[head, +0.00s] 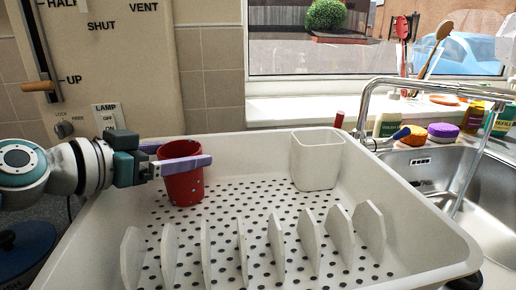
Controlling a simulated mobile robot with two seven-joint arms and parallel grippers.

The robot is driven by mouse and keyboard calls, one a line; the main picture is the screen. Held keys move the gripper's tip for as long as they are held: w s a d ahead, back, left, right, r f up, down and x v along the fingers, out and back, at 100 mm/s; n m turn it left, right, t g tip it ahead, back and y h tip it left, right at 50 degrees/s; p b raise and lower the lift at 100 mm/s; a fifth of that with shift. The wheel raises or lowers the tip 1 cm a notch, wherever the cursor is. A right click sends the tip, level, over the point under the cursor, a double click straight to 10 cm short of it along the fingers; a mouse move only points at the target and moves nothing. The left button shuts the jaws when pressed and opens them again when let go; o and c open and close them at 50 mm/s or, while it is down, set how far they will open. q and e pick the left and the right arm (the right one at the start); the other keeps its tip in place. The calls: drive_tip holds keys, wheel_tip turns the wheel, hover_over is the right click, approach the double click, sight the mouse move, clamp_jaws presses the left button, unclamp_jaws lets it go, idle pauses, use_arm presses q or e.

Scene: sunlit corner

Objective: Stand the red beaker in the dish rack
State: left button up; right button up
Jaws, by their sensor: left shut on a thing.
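The red beaker (183,188) is upright inside the white dish rack (420,215), at its back left. My left gripper (180,160) comes in from the left and is shut on the beaker near its rim. One purple finger crosses the front of the beaker, and the other is mostly hidden behind it. The beaker's base is at or just above the dotted rack floor; I cannot tell if it touches. My right gripper is not in view.
A white cutlery holder (316,162) stands at the rack's back right. Several upright dividers (241,245) line the front. The dotted floor between is clear. A tap (470,92) and sink (435,168) are at right. A dark blue lidded pot (25,248) sits at lower left.

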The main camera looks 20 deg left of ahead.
use_arm(q)
drive_tip(key=o, duration=1.1)
drive_tip(key=shift+f, duration=0.1)
drive_tip(key=shift+c, duration=0.2)
drive_tip(key=shift+r, duration=0.3)
drive_tip(key=shift+b+v, duration=0.3)
drive_tip(key=shift+v, duration=5.7)
